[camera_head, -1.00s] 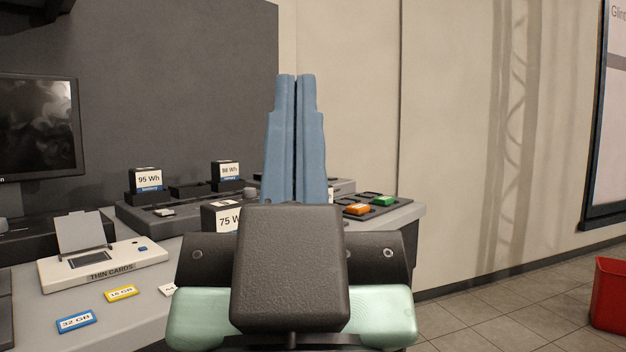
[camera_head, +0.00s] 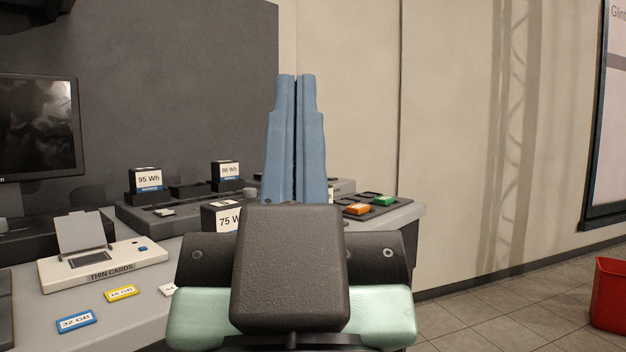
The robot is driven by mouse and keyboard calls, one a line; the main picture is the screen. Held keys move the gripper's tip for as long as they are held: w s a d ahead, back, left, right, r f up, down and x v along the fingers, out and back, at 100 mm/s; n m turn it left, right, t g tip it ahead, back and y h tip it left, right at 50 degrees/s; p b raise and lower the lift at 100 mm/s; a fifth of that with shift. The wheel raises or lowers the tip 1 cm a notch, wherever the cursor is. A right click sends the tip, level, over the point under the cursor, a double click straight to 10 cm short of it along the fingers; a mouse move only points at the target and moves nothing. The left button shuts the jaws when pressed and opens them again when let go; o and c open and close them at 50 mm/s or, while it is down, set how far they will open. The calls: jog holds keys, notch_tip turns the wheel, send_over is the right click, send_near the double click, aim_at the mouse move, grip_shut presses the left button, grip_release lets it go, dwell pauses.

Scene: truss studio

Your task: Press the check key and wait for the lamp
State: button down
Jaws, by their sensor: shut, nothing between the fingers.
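My gripper (camera_head: 296,82) points up in the middle of the head view, its two blue fingers shut together with nothing between them. It hides part of the grey battery panel (camera_head: 128,217) behind it. A small pale key-like piece (camera_head: 164,212) lies on the panel's front left, and a small round grey knob (camera_head: 250,191) is left of my fingers. I cannot tell which part is the check key or the lamp. No lit lamp is clear to see.
Batteries marked 95 Wh (camera_head: 148,179), 88 Wh (camera_head: 230,170) and 75 Wh (camera_head: 227,218) stand on or by the panel. A THIN CARDS box (camera_head: 105,264), blue card (camera_head: 76,321) and yellow card (camera_head: 122,293) are at left. Orange (camera_head: 357,209) and green (camera_head: 384,200) pieces sit in a tray at right.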

notch_tip(320, 180, up, 43)
jog(key=p, duration=4.2)
jog(key=shift+f+p, duration=0.2)
jog(key=shift+p, duration=0.1)
